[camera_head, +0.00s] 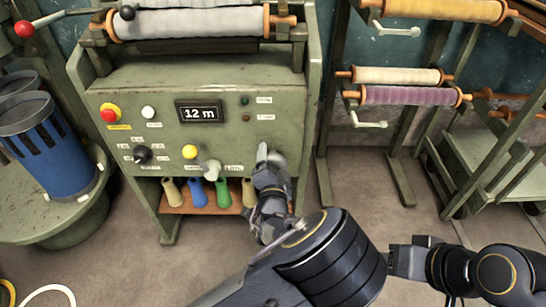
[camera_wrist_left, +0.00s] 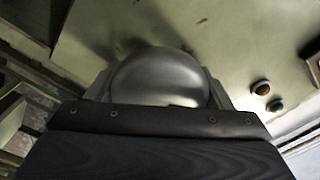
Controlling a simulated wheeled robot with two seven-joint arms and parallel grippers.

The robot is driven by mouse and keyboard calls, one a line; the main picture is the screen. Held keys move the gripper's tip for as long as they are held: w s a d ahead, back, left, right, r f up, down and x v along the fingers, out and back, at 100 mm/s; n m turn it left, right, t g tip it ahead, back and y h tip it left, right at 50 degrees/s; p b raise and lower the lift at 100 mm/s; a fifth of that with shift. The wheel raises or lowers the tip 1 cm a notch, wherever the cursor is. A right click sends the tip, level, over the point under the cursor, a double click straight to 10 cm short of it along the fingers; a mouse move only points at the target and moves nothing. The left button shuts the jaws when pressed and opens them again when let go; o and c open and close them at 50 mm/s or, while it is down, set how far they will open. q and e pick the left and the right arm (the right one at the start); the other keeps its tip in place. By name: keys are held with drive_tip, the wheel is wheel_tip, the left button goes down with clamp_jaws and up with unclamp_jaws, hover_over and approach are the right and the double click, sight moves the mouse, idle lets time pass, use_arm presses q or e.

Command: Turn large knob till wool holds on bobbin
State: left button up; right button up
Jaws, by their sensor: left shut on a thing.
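The large knob (camera_wrist_left: 160,78) is a smooth grey rounded thing between my left gripper's fingers in the left wrist view. In the head view it (camera_head: 277,160) is partly hidden by my left gripper (camera_head: 266,160), which is shut on it at the lower right of the green machine panel (camera_head: 215,85). A display on the panel reads 12 m. A bobbin with grey wool (camera_head: 200,22) lies across the machine's top. My right arm is at the lower right, and its gripper (camera_head: 398,262) is too dark to tell open from shut.
The panel carries a red button (camera_head: 109,115), a yellow button (camera_head: 190,152) and a black knob (camera_head: 142,154). Coloured cones stand on a shelf below. A blue bin (camera_head: 50,150) is left. Racks with cream (camera_head: 398,76) and purple (camera_head: 408,96) wool bobbins stand right. Grey floor lies between.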

use_arm(q)
drive_tip(key=m+p, duration=0.1)
drive_tip(key=m, duration=0.3)
drive_tip(key=shift+m, duration=0.3)
drive_tip(key=shift+m+p, duration=0.4)
drive_tip(key=shift+m, duration=1.4)
drive_tip(key=o, duration=1)
drive_tip(key=s+p, duration=0.1)
drive_tip(key=s, duration=0.7)
